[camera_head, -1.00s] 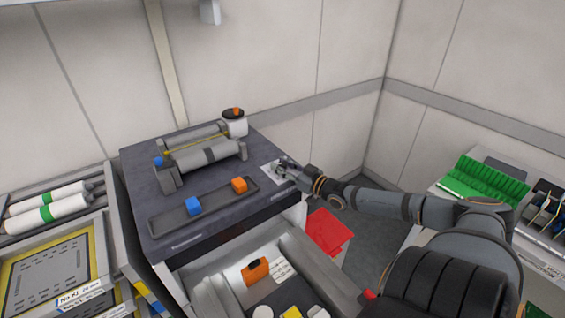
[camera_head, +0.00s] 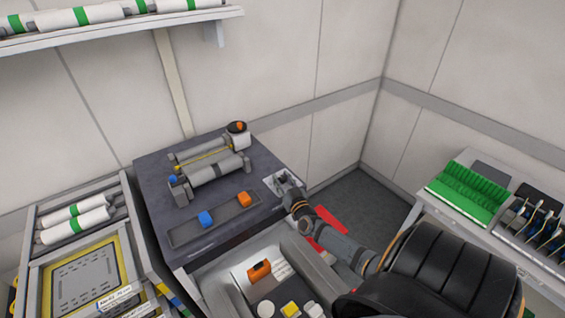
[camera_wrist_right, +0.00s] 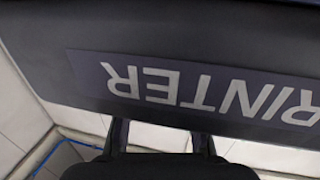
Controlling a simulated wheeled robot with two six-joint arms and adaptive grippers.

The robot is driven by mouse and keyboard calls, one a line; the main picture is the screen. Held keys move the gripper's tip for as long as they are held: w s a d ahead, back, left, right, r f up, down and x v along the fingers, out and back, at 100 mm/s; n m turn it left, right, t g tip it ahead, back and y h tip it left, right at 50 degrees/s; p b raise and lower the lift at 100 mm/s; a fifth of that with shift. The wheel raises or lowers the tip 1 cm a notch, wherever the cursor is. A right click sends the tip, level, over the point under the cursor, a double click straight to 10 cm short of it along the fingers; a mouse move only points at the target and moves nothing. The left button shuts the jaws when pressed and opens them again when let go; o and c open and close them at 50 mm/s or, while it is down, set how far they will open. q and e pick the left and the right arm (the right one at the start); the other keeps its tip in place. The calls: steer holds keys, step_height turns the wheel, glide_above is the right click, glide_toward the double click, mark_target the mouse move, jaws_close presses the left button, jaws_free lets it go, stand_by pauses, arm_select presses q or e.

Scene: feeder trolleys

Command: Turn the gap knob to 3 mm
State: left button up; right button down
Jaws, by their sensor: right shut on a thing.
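My right gripper (camera_head: 284,184) is at a small pale dial plate (camera_head: 269,177) on the right end of the dark machine top (camera_head: 150,172). It is shut on what appears to be the gap knob; the gripper hides the knob, so its pointer and setting cannot be read. In the right wrist view my two dark fingers (camera_wrist_right: 161,140) show at the bottom, in front of the machine's dark side with upside-down lettering (camera_wrist_right: 170,86); their tips and the knob are not clear there. My left gripper is not in view.
A trolley with white rolls (camera_head: 75,225) stands left, a table with green racks (camera_head: 466,192) right.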

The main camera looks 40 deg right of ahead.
stand_by(0.4)
steer(key=c, duration=1)
jaws_free()
steer(key=v, duration=1.2)
steer(key=shift+a, duration=0.1)
